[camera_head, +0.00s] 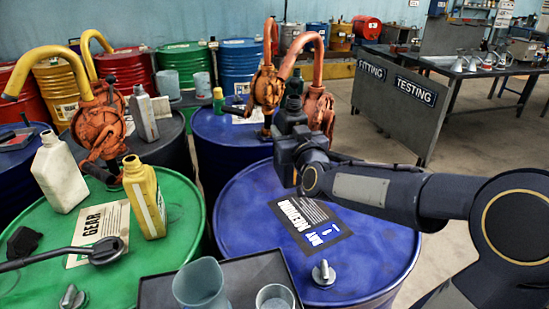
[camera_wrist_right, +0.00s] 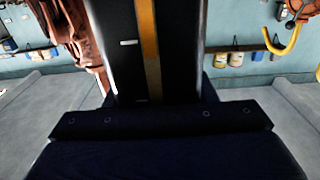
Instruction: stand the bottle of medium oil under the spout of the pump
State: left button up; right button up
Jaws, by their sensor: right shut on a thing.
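The blue drum (camera_head: 240,230) bears a label (camera_head: 310,222) reading MEDIUM. A red-orange pump (camera_head: 318,108) stands at its far side, its curved spout (camera_head: 303,42) bending over to the left. My right gripper (camera_head: 291,122) is over the drum's far part, shut on a dark bottle (camera_head: 293,84). Only the bottle's top shows above the gripper, close to the spout's end; I cannot tell if it is directly under it. In the right wrist view the dark bottle (camera_wrist_right: 125,50), with a yellow strip, fills the middle; its base is hidden. My left gripper is not in view.
A green GEAR drum (camera_head: 185,215) on the left carries a yellow bottle (camera_head: 143,195), a white bottle (camera_head: 60,175) and another pump (camera_head: 100,125). A dark tray (camera_head: 262,268) with clear beakers is at the front. The blue drum's near top is mostly clear.

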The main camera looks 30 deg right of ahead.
jog(key=w+d+f, duration=0.1)
jog(key=w+f, duration=0.6)
jog(key=f, duration=0.3)
jog(key=shift+w, duration=0.4)
jog(key=shift+d, duration=0.1)
jog(key=shift+f, duration=0.2)
jog(key=o, duration=1.4)
jog(key=shift+c, duration=0.2)
